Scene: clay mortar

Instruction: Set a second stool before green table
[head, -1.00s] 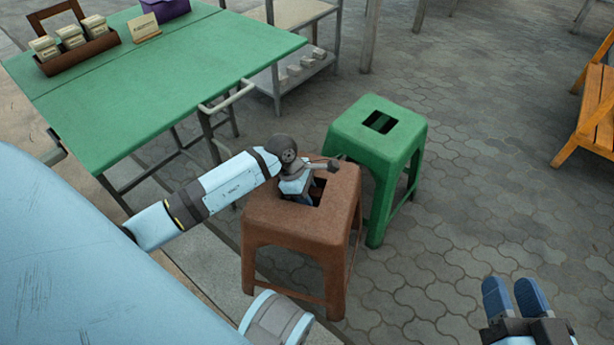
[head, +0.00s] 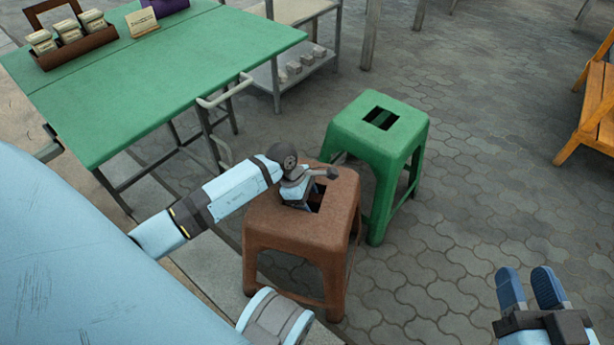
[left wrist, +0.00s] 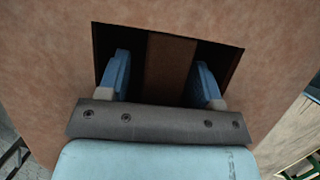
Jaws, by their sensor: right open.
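The brown stool (head: 290,232) stands upright on the paving in front of me, beside a green stool (head: 388,148). Both have a square opening in the seat. My left gripper (head: 299,203) is at the brown stool's opening. In the left wrist view its two blue fingers (left wrist: 161,66) are apart, one on each side of the bar across the opening, with gaps to the bar. The brown seat (left wrist: 60,62) fills most of that view. The fingertips' depth is hard to tell. My right gripper (head: 532,289) is open and empty over the paving. The green table (head: 150,85) stands behind, at upper left.
A wooden caddy (head: 75,45) with containers, a small sign (head: 143,22) and a purple item (head: 165,7) are on the table. A metal rack (head: 295,65) stands behind it. An orange chair (head: 590,110) is at far right. The paving right of the stools is clear.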

